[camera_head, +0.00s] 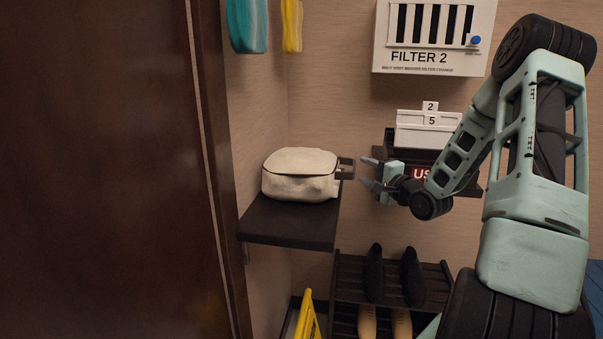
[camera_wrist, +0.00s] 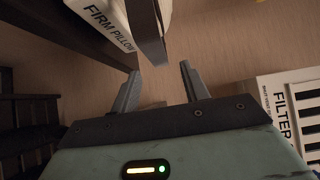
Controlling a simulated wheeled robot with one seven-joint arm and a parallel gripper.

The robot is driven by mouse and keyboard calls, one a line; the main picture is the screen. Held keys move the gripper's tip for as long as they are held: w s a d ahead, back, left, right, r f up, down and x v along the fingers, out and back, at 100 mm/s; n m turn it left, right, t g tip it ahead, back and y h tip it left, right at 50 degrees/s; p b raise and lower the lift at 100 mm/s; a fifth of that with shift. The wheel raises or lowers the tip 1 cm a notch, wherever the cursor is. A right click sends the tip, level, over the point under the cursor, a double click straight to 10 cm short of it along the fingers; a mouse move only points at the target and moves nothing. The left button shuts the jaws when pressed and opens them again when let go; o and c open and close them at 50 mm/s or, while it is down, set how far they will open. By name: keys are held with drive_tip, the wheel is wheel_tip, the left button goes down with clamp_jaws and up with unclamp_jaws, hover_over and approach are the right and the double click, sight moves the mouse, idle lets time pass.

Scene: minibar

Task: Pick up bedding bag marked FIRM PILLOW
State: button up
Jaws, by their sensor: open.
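The bedding bag (camera_head: 299,173) is cream with dark piping and sits on a dark wall shelf in the head view. A dark strap handle (camera_head: 346,168) sticks out from its right side. In the wrist view the bag (camera_wrist: 108,22) shows the words FIRM PILLOW, and its handle (camera_wrist: 147,30) hangs just ahead of the fingers. My gripper (camera_head: 368,174) is open, just right of the handle, its fingers pointing left. In the wrist view my gripper (camera_wrist: 160,82) has an empty gap between its fingertips, with the handle's end close to it.
The dark shelf (camera_head: 285,222) bears the bag. A FILTER 2 box (camera_head: 434,38) hangs on the wall above right. White boxes (camera_head: 428,132) stand on a small shelf behind my gripper. A shoe rack (camera_head: 350,291) is below. A dark door panel (camera_head: 110,170) fills the left.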

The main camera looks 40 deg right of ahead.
sight(355, 163)
drive_tip(key=w, duration=0.4)
drive_tip(key=shift+w+a+p, duration=0.1)
drive_tip(key=shift+w+p, duration=0.25)
drive_tip(key=shift+p, duration=0.05)
clamp_jaws()
drive_tip(key=shift+r, duration=0.15)
